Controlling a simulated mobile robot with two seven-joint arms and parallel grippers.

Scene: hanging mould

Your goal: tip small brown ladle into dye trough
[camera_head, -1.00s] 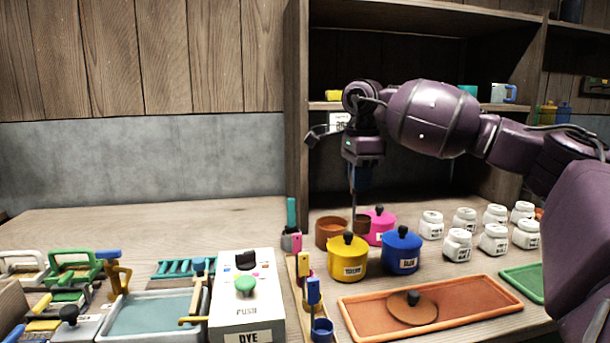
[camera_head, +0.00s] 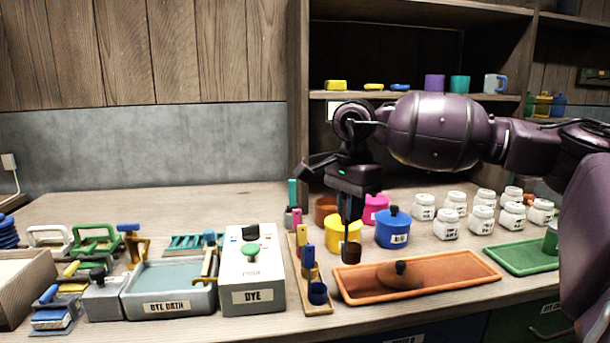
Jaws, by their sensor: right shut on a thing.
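My right gripper (camera_head: 350,203) points down and is shut on the small brown ladle, whose upper handle it hides. The ladle's brown cup (camera_head: 352,253) hangs upright in front of the yellow pot, above the left back edge of the orange tray. Whether the cup holds liquid is too small to tell. The dye trough (camera_head: 168,303), a grey basin labelled "DYE BATH" with blue-grey content, stands on the bench to the left, well apart from the ladle. My left gripper is not in view.
The white DYE box (camera_head: 253,300) and a wooden rack (camera_head: 318,308) of coloured ladles stand between the ladle and the trough. The open brown pot (camera_head: 325,208) is behind the yellow pot (camera_head: 335,233). A brown lid (camera_head: 400,275) lies on the orange tray (camera_head: 460,272).

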